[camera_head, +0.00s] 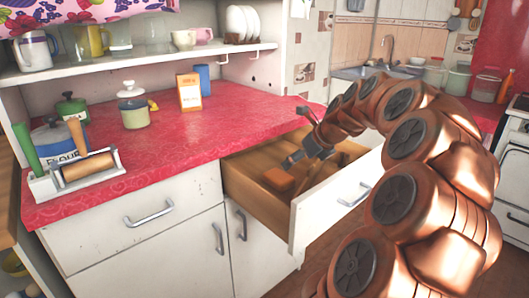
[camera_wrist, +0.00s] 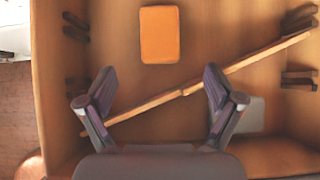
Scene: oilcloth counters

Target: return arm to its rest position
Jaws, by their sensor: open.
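My copper arm (camera_head: 405,130) arches from the lower right over to an open drawer (camera_head: 240,190). My gripper (camera_wrist: 160,105) is open and empty in the wrist view, its two fingers spread wide. In the head view my gripper (camera_head: 290,163) is small and points down into the drawer. An orange block (camera_wrist: 160,34) lies on the drawer floor ahead of the fingertips, apart from them. It also shows in the head view (camera_head: 278,179). A thin wooden strip (camera_wrist: 245,62) lies diagonally across the drawer, beyond and between the fingers.
The drawer's white front (camera_head: 335,195) stands pulled out from the cabinet. The red counter (camera_head: 160,150) above holds an orange-and-white box (camera_head: 189,92), a lidded jar (camera_head: 134,112) and a rolling pin holder (camera_head: 75,176). A stove (camera_head: 514,160) stands at the right.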

